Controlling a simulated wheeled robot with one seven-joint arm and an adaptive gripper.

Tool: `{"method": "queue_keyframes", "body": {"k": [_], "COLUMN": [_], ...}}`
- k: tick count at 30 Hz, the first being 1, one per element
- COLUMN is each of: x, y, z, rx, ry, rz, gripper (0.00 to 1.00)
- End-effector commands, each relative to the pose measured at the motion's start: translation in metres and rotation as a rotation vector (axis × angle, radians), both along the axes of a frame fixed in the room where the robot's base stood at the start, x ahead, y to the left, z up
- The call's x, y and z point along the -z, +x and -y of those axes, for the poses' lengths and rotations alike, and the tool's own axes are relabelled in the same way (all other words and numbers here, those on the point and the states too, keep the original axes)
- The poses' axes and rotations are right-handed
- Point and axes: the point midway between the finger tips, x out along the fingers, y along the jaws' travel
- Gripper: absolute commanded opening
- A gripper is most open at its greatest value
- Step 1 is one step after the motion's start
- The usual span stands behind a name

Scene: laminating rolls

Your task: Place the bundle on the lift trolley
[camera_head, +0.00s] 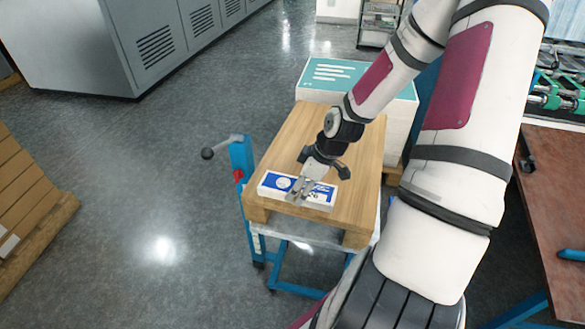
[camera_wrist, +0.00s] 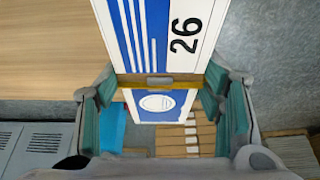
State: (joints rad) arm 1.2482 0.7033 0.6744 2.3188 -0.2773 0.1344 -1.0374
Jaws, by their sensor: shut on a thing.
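The bundle (camera_head: 270,185) is a flat white-and-blue pack over the near end of the lift trolley's wooden top (camera_head: 285,140). My gripper (camera_head: 304,187) comes down on it from above and is shut across its middle. In the wrist view the bundle (camera_wrist: 160,35) runs between the two fingers (camera_wrist: 165,100), with a brown band across it and the number 26 printed on it. The lift trolley has a blue frame (camera_head: 240,160) under the wooden top. I cannot tell whether the bundle touches the wood or hangs just above it.
A tall white stack with a teal top (camera_head: 330,72) stands just beyond the trolley. A black-knobbed handle (camera_head: 208,153) sticks out at the trolley's left. Stacked brown boards (camera_head: 25,195) lie at far left, grey cabinets (camera_head: 140,45) behind. A brown table (camera_head: 555,190) is at right. Floor at left is clear.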

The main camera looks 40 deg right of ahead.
Motion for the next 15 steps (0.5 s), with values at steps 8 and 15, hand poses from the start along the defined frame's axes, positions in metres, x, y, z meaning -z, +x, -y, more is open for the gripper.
{"method": "queue_keyframes", "body": {"k": [8, 15], "x": [0.008, 0.010], "y": [0.067, 0.097], "z": [0.019, 0.028], "rx": [-0.001, 0.002], "ry": [0.000, 0.001], "rz": [0.002, 0.000], "gripper": [0.22, 0.22]}}
